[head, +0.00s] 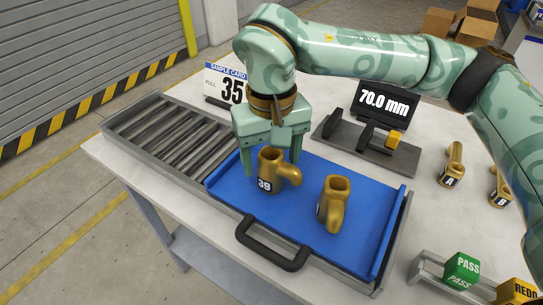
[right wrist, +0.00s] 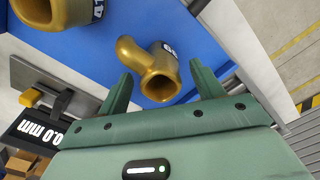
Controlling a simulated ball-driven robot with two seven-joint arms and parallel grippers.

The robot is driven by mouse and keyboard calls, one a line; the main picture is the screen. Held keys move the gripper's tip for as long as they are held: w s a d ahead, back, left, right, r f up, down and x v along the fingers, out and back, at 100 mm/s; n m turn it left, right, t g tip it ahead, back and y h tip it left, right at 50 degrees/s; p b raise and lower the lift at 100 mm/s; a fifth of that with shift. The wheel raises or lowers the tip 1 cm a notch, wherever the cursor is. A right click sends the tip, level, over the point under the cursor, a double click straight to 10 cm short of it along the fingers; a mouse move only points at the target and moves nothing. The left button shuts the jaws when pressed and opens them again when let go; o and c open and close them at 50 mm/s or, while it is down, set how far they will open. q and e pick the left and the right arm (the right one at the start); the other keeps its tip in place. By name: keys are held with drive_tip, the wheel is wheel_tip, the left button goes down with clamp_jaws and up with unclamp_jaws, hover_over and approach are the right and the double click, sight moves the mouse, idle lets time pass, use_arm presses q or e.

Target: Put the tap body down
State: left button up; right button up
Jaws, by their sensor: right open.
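A brass tap body marked 39 (head: 268,178) stands upright on the blue tray (head: 225,182). My right gripper (head: 273,166) is above and around it, with one finger on either side. In the right wrist view the tap body (right wrist: 158,80) sits between the open fingers (right wrist: 163,85), with a gap visible on both sides. A second brass tap body (head: 333,200) stands to its right on the tray; it shows partly in the right wrist view (right wrist: 70,10). My left gripper is not in view.
A roller conveyor (head: 165,130) lies left of the tray and a black handle (head: 275,250) at its front. Behind stand a sample card reading 35 (head: 228,82) and a gauge with a 70.0 mm display (head: 385,103). Tap bodies A (head: 453,165) and B (head: 500,188), and PASS (head: 461,270) and REDO (head: 515,291) blocks, are right.

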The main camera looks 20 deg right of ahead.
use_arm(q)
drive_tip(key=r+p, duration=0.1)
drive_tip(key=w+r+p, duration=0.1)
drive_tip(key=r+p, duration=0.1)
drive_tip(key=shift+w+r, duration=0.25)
use_arm(e)
wheel_tip(320, 180, up, 12)
drive_tip(key=shift+f, duration=0.25)
